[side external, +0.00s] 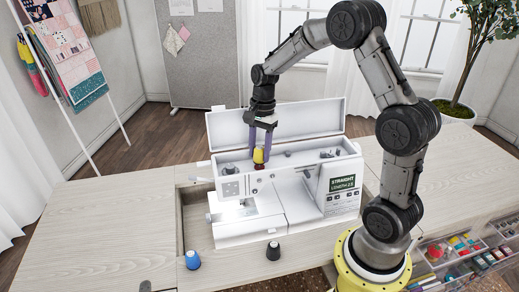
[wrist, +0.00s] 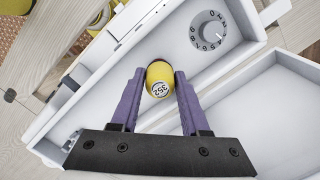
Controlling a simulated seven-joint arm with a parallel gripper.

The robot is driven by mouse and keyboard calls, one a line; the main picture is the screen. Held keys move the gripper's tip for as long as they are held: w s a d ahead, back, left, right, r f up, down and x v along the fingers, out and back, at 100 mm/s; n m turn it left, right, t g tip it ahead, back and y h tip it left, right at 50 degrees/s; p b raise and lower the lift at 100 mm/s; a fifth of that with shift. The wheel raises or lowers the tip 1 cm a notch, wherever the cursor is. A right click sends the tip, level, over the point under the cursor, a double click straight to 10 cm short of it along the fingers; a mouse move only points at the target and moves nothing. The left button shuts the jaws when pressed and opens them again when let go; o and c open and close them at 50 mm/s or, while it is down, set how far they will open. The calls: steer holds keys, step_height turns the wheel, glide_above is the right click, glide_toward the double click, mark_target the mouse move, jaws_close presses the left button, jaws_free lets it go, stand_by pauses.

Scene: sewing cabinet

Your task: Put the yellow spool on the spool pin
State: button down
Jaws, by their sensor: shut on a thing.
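The yellow spool (side external: 259,155) is upright over the open top of the white sewing machine (side external: 240,228). In the wrist view the yellow spool (wrist: 159,72) shows its round end, marked 352. My gripper (side external: 260,150) points down with its purple fingers on either side of the spool and is shut on it. The fingers also show in the wrist view (wrist: 159,88). A small dark reddish part shows just below the spool; I cannot tell what it is or whether the spool touches it. The spool pin cannot be made out.
The machine's lid (side external: 290,122) stands open behind the spool. A numbered dial (wrist: 208,31) is on the machine top. A blue spool (side external: 193,260) and a black spool (side external: 273,251) stand on the table in front. A tray of sewing supplies (side external: 452,256) is at right.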

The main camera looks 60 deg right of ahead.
steer(key=shift+f, duration=0.35)
steer(key=shift+c, duration=1.5)
jaws_free()
step_height(320, 180, up, 14)
steer(key=d, duration=0.1)
steer(key=shift+d+f, duration=0.15)
steer(key=shift+d, duration=0.15)
